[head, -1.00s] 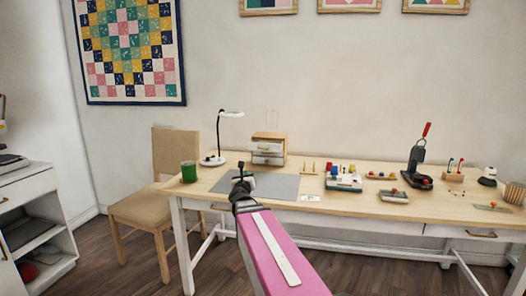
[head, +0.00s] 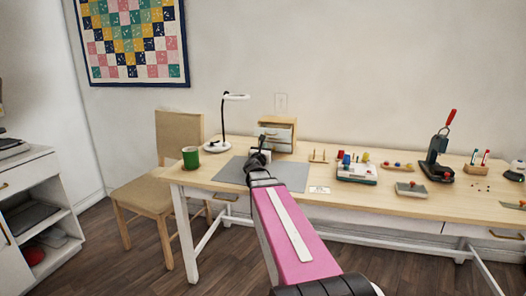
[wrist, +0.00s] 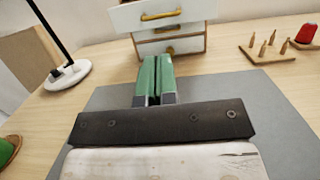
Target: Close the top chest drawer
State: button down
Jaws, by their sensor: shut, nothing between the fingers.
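The small wooden chest (head: 278,120) stands at the back of the table with its white drawer fronts facing me. In the wrist view, its top drawer (wrist: 128,17) is pulled out and overhangs the lower drawer (wrist: 190,45); both have brass handles. My gripper (head: 261,145) is in front of the chest, and in the head view it hides part of the drawer fronts. In the wrist view, the green fingers of my gripper (wrist: 155,68) are together and empty, pointing at the chest just below the top drawer's handle. I cannot tell whether they touch it.
A grey mat (head: 290,175) lies under my gripper. A white lamp (head: 217,146) and a green cup (head: 190,157) stand left of the chest. A peg rack (head: 318,157) and a sewing kit box (head: 357,173) stand to the right. A chair (head: 160,190) is at the table's left end.

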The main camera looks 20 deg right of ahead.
send_near(273, 130)
jog(key=w, duration=0.2)
jog(key=w+d, duration=0.1)
jog(key=w, duration=0.1)
jog(key=shift+d+f, duration=0.15)
